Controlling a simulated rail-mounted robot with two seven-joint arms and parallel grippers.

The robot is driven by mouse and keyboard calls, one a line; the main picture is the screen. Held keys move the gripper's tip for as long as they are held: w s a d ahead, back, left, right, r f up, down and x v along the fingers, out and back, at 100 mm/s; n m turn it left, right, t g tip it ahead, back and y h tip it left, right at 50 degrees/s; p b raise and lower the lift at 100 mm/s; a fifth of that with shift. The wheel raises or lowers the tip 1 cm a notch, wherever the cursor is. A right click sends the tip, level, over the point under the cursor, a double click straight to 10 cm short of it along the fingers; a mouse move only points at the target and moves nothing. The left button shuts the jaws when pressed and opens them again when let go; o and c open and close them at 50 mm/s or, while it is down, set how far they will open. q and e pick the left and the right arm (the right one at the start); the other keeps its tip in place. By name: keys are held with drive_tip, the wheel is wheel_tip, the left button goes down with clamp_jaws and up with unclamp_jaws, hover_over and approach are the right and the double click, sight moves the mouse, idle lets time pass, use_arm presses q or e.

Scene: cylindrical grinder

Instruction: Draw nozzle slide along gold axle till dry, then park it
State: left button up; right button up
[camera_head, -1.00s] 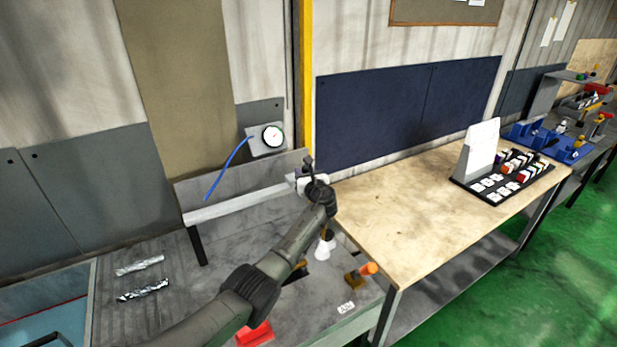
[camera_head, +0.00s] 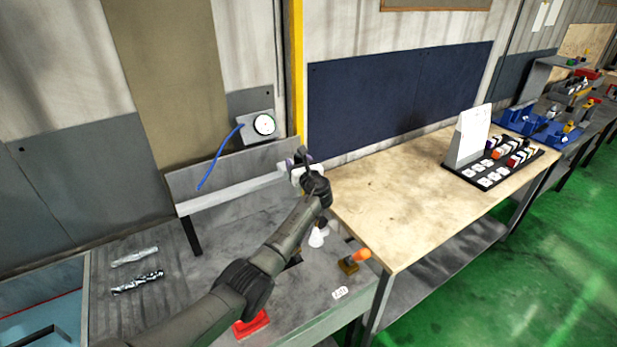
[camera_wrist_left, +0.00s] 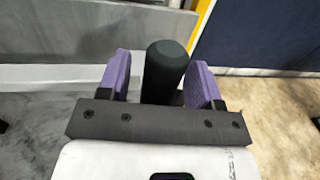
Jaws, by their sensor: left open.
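My left gripper (camera_head: 299,158) reaches out over the right end of a grey bench, near the end of the white rail. In the left wrist view its two purple fingers (camera_wrist_left: 161,72) are apart. A dark, round-topped cylinder (camera_wrist_left: 165,68) stands between them, with a gap visible on its left; contact on its right is unclear. I cannot tell whether this cylinder belongs to the nozzle slide. No gold axle can be made out; my arm hides part of the bench. My right gripper is not in view.
A gauge (camera_head: 264,125) with a blue hose (camera_head: 219,158) is at the back wall. A white cone (camera_head: 317,238), an orange-tipped part (camera_head: 357,257) and a red block (camera_head: 251,324) stand near my arm. A wooden table (camera_head: 410,200) adjoins on the right, mostly clear.

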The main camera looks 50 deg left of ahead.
use_arm(q)
drive_tip(key=v, duration=1.2)
drive_tip(key=shift+s+p, duration=0.15)
drive_tip(key=shift+p, duration=0.15)
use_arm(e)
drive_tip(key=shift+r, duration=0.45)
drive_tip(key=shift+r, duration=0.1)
